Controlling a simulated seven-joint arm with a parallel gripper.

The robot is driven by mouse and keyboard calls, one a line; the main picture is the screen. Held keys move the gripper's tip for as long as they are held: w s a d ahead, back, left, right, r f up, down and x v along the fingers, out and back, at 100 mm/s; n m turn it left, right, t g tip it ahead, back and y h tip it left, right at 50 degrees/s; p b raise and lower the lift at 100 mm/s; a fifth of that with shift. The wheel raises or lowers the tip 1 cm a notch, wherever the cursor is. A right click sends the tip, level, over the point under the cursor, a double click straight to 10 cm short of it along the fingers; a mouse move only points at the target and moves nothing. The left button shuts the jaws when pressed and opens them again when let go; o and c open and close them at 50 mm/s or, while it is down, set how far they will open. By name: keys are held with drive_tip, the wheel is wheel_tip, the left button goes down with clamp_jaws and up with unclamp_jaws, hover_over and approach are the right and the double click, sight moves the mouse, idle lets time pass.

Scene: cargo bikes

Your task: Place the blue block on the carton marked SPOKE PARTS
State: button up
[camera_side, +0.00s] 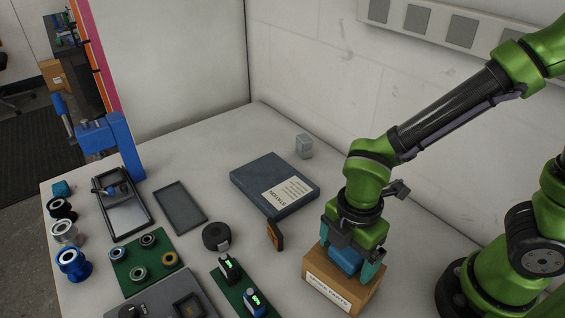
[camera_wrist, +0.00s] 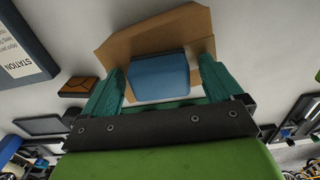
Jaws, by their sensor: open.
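The blue block (camera_side: 345,259) rests on top of the brown carton (camera_side: 319,273), which has a white label on its front reading like SPOKE PARTS. My gripper (camera_side: 350,268) is at the carton's top, with its teal fingers on either side of the block. In the wrist view the blue block (camera_wrist: 158,76) lies between the open fingers of my gripper (camera_wrist: 158,88), over the carton (camera_wrist: 120,47).
A dark blue station box (camera_side: 262,172) lies behind, with a small grey block (camera_side: 304,146) beyond it. A black-and-orange item (camera_side: 274,235) stands left of the carton. Green mats (camera_side: 238,286), a black roll (camera_side: 216,236) and a grey tray (camera_side: 180,207) lie farther left.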

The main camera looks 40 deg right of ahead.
sight(348, 249)
drive_tip(key=shift+r, duration=0.1)
wheel_tip(348, 249, up, 12)
drive_tip(key=w+d+r+m+t+y, duration=0.1)
drive_tip(key=d+r+m+t, duration=0.1)
drive_tip(key=d+m, duration=0.5)
drive_tip(key=w+d+r+m+t+y, duration=0.1)
drive_tip(key=d+m+t, duration=0.4)
drive_tip(key=m, duration=1)
drive_tip(key=shift+d+r, duration=0.75)
drive_tip(key=shift+d, duration=0.15)
